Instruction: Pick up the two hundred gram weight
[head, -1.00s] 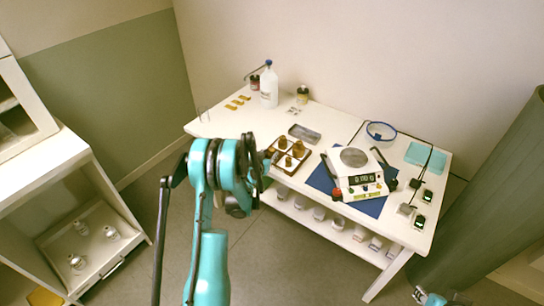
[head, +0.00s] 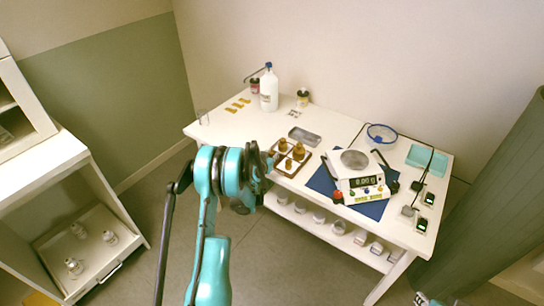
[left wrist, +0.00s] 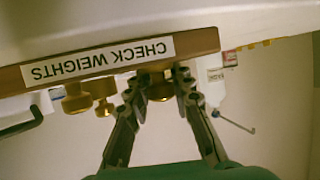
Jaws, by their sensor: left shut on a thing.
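The wooden weight tray (head: 293,174) stands at the front edge of the table and holds several brass weights (head: 299,151) of different sizes. Its "CHECK WEIGHTS" label (left wrist: 98,60) appears upside down in the left wrist view. My left gripper (head: 268,163) is at the tray's left front. In the left wrist view the left gripper (left wrist: 160,84) has its fingers on either side of one brass weight (left wrist: 160,90) and is shut on it. Two other weights (left wrist: 76,99) show beside it. I cannot read a mass on the held weight.
A balance (head: 361,185) stands on a blue mat (head: 322,180) to the right of the tray. A grey shallow dish (head: 304,136) lies behind the tray. A white bottle (head: 269,90) stands at the back.

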